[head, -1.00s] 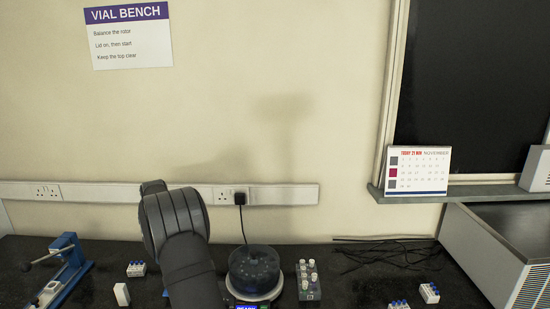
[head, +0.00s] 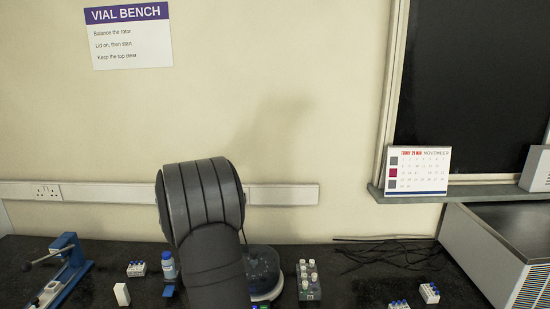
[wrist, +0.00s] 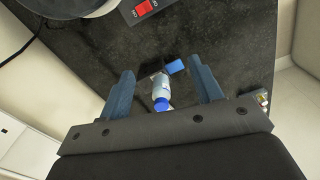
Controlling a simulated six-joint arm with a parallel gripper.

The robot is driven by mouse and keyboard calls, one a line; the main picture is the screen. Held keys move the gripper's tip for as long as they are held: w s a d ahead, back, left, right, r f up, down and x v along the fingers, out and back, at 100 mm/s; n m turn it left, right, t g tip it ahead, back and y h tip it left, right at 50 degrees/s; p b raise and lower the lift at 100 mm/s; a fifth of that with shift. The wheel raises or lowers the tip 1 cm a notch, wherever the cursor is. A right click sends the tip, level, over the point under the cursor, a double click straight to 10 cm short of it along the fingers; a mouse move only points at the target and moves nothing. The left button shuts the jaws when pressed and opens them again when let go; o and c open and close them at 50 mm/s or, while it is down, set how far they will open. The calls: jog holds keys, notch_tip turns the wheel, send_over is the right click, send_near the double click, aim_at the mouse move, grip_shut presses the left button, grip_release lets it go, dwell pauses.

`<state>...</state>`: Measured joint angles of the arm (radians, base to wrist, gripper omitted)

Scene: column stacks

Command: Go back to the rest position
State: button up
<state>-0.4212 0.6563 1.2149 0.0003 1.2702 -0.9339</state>
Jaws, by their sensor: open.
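My gripper (wrist: 163,90) is open in the wrist view, with its two blue-grey fingers wide apart. A small bottle with a blue cap (wrist: 161,103) shows between the fingers in that view; I see no finger touching it. The bottle also shows in the head view (head: 168,266), beside my arm on the black bench. My dark arm covers the middle of the head view, and the gripper's jaws cannot be made out there. A blue piece (wrist: 174,67) lies close to the bottle in the wrist view.
A round dark centrifuge (head: 265,268) is partly behind my arm. A grey rack of vials (head: 308,280) stands right of it. A blue press (head: 68,262), a small vial block (head: 136,269) and a white block (head: 122,294) are at left. Loose black cables (head: 390,250) lie at right.

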jog(key=s+f+n, duration=0.1)
jog(key=s+f, duration=0.3)
jog(key=s, duration=1)
jog(key=s+a+f, duration=0.2)
jog(key=a+f, duration=0.3)
jog(key=a, duration=0.2)
